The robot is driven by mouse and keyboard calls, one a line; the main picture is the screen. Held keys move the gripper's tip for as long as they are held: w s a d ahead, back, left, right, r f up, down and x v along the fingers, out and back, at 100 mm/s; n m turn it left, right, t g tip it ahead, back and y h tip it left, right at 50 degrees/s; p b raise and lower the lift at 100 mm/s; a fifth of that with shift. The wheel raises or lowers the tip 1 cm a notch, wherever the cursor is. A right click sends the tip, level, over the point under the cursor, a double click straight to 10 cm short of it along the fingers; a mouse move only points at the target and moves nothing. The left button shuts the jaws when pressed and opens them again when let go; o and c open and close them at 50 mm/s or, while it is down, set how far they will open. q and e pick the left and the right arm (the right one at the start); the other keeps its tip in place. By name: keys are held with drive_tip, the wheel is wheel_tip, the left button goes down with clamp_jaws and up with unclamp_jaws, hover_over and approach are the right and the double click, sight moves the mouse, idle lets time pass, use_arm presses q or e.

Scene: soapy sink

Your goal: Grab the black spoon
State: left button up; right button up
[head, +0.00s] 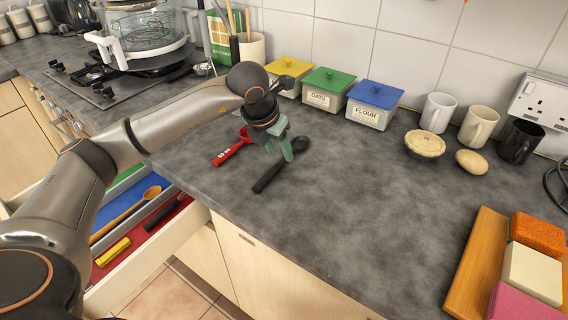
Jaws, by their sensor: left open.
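A black spoon (268,177) lies on the dark grey counter, its handle toward the front edge and its bowl toward the upper right. My left gripper (279,147), with green fingertips, is open just above the spoon near its bowl end. The fingers partly cover the spoon there. I cannot tell whether they touch it. My right gripper is not in view.
A red spoon (232,149) lies just left of the black one. An open drawer (130,254) holds a wooden spoon and other utensils. Yellow, green and blue-lidded canisters (372,105), mugs (437,112) and a pie (424,144) stand at the back. The counter's middle is clear.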

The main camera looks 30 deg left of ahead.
sight(283, 161)
use_arm(q)
drive_tip(key=b+x, duration=0.1)
drive_tip(key=x, duration=0.2)
drive_tip(key=shift+r, duration=0.1)
clamp_jaws()
idle(0.5)
